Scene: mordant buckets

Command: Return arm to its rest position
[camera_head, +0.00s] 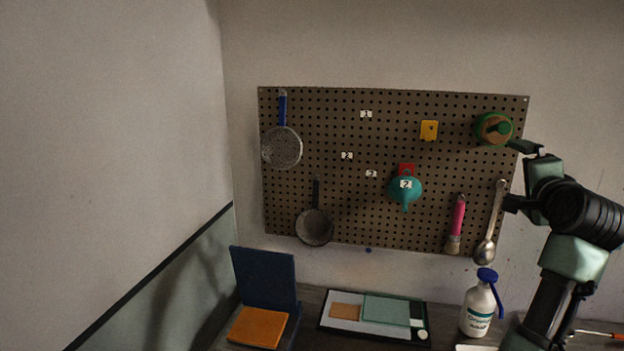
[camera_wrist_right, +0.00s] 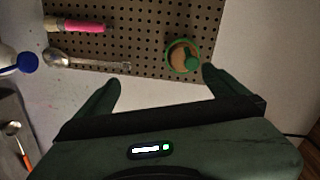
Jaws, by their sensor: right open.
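My right arm comes in from the right in the head view. Its gripper (camera_head: 516,174) is in front of the right edge of the pegboard (camera_head: 390,220), with its fingers spread. In the right wrist view the open gripper (camera_wrist_right: 160,90) has nothing between its fingertips; wall and the pegboard's edge show beyond. A green and tan round item (camera_head: 492,128) hangs on the board just left of the upper fingertip; it also shows in the wrist view (camera_wrist_right: 181,57). A metal spoon (camera_head: 493,225) hangs close to the lower fingertip in the head view. My left gripper is out of view.
A white bottle with a blue top (camera_head: 478,308) stands below the spoon, left of my arm. A tray (camera_head: 322,322) and a blue stand with an orange block (camera_head: 257,327) are on the counter. A pink-handled brush (camera_head: 456,222) and teal funnel (camera_head: 404,190) hang on the board.

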